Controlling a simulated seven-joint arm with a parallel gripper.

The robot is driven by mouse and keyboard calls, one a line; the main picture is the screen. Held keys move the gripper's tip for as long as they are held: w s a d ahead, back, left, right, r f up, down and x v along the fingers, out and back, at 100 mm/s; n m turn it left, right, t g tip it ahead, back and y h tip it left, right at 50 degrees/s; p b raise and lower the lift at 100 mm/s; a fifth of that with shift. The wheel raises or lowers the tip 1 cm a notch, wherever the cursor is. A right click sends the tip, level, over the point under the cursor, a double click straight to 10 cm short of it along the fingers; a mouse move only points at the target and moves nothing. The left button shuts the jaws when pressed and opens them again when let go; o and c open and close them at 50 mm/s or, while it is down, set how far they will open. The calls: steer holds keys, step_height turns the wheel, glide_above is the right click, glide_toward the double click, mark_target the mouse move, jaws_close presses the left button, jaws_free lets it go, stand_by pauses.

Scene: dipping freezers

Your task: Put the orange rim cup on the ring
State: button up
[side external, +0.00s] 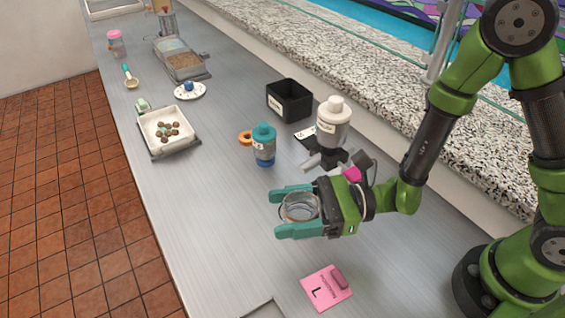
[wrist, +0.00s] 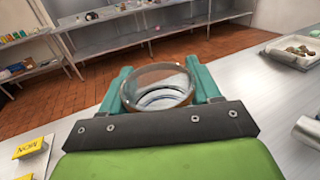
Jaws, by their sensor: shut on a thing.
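The clear cup with an orange-brown rim (side external: 299,207) is between the two teal fingers of my gripper (side external: 281,213). My gripper is shut on it and holds it above the grey counter. The cup also shows in the wrist view (wrist: 158,88), its open top facing the camera. An orange ring (side external: 241,139) lies flat on the counter, farther back and to the left of my gripper. A teal-capped bottle (side external: 264,143) stands just right of the ring. I cannot make out the ring in the wrist view.
A white bottle (side external: 333,122) on a dark stand and a black bin (side external: 289,98) stand right of the ring. A white tray (side external: 150,123) holding several balls is to its left. A pink card (side external: 322,292) lies in front. The counter left of my gripper is clear.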

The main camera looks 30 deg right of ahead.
steer(key=shift+m+t+h, duration=0.3)
steer(key=shift+t, duration=0.3)
steer(key=f, duration=0.2)
steer(key=s+f, duration=0.2)
steer(key=f, duration=0.1)
steer(key=shift+f, duration=0.35)
steer(key=w+a, duration=0.3)
steer(key=w+a+f, duration=0.1)
steer(key=w+a, duration=0.2)
steer(key=a, duration=0.1)
steer(key=w+a, duration=0.3)
steer(key=shift+w+a+f, duration=0.15)
steer(key=shift+w, duration=0.25)
steer(key=shift+w+a+f, duration=0.25)
steer(key=shift+w+a, duration=0.4)
steer(key=shift+a, duration=0.1)
steer(key=shift+d+f, duration=0.15)
steer(key=shift+f, duration=1.25)
